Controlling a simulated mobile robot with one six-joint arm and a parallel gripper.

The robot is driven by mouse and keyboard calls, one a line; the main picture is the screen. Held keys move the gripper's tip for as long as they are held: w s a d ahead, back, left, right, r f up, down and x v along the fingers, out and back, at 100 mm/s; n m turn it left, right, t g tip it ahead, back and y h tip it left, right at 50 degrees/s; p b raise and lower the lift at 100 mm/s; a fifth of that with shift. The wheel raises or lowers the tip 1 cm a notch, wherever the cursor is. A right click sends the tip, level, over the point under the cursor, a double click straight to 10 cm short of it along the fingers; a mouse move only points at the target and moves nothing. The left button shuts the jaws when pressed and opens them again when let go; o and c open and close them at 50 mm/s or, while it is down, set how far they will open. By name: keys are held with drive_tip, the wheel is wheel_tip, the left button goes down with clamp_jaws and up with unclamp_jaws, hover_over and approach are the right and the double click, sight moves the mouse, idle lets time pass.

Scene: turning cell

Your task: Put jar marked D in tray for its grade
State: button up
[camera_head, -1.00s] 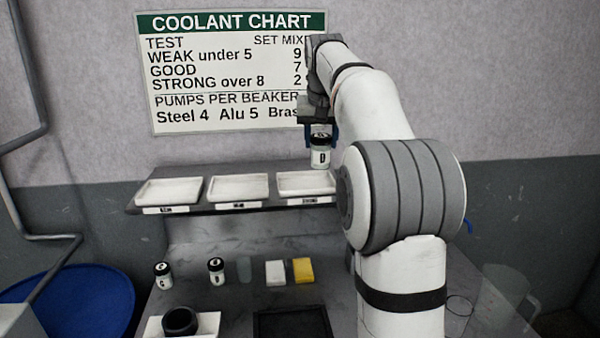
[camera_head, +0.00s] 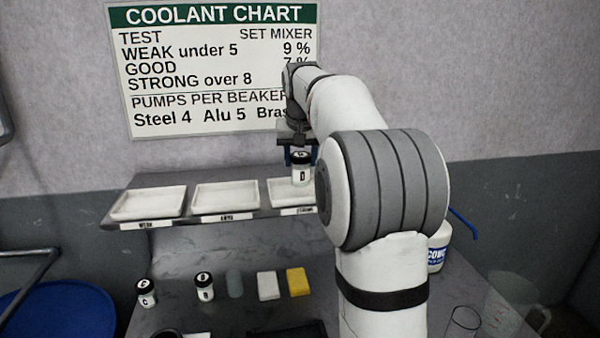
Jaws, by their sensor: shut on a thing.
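My gripper (camera_head: 299,153) is shut on the jar marked D (camera_head: 301,172), a white jar with a black lid, held upright. In the picture the jar overlaps the back part of the right tray (camera_head: 285,199), whose label seems to read STRONG. I cannot tell if the jar touches the tray floor. My arm hides the right tray's right side. The left tray (camera_head: 147,216), labelled WEAK, and the middle tray (camera_head: 222,208), whose label is blurred, look empty. All three white trays stand on a grey shelf.
The coolant chart (camera_head: 200,75) hangs behind. A white tub (camera_head: 438,252) and clear beaker (camera_head: 500,310) are right.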

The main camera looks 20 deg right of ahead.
sight(302, 162)
drive_tip(key=shift+s+f, duration=0.15)
drive_tip(key=shift+f, duration=1.6)
drive_tip(key=o, duration=1.1)
drive_tip(key=shift+f, duration=0.1)
drive_tip(key=v, duration=1.2)
drive_tip(key=s+a+f+n, duration=0.1)
drive_tip(key=s+a+f, duration=0.3)
drive_tip(key=s+f, duration=0.4)
drive_tip(key=s+a+f+n+y, duration=0.1)
drive_tip(key=s+a+f, duration=0.3)
drive_tip(key=s+f, duration=0.4)
drive_tip(key=s+a+f+n, duration=0.2)
drive_tip(key=s+a+f, duration=0.2)
drive_tip(key=s+f, duration=0.4)
drive_tip(key=s, duration=0.4)
drive_tip(key=shift+s+f+g+y, duration=0.2)
drive_tip(key=shift+s+g+y, duration=0.1)
drive_tip(key=shift+s+g, duration=0.1)
drive_tip(key=shift+a, duration=0.1)
